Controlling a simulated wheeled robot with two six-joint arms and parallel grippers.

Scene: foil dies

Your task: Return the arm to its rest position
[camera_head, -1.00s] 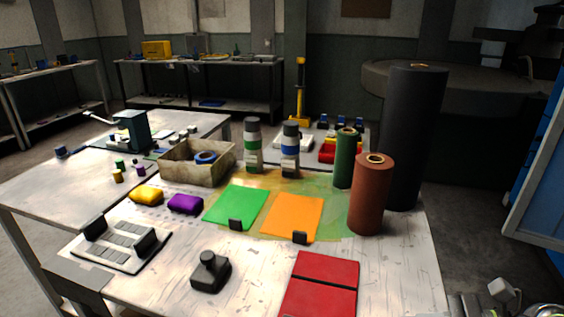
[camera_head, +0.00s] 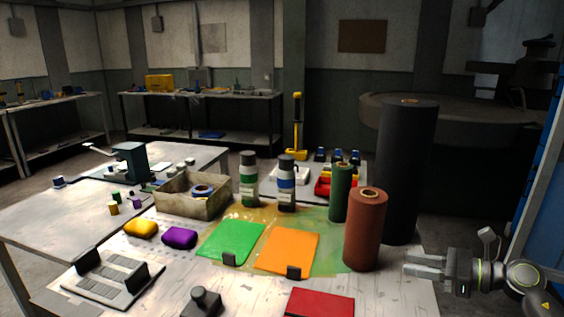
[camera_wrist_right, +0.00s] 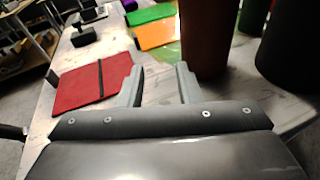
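My right gripper (camera_head: 426,266) is at the right edge of the table in the head view, with its fingers pointing left. Its two fingers are apart with nothing between them. In the right wrist view the open fingers (camera_wrist_right: 158,86) show above the table edge, with bare tabletop between them. The red-brown roll (camera_head: 365,228) stands upright to the left of the gripper, apart from it. My left gripper is not in the head view.
The table (camera_head: 250,295) holds a black roll (camera_head: 408,170), a green roll (camera_head: 340,192), a green sheet (camera_head: 231,243), an orange sheet (camera_head: 287,251) and a red folder (camera_head: 320,302). A box (camera_head: 180,203) and two bottles stand behind. Floor right of the table looks clear.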

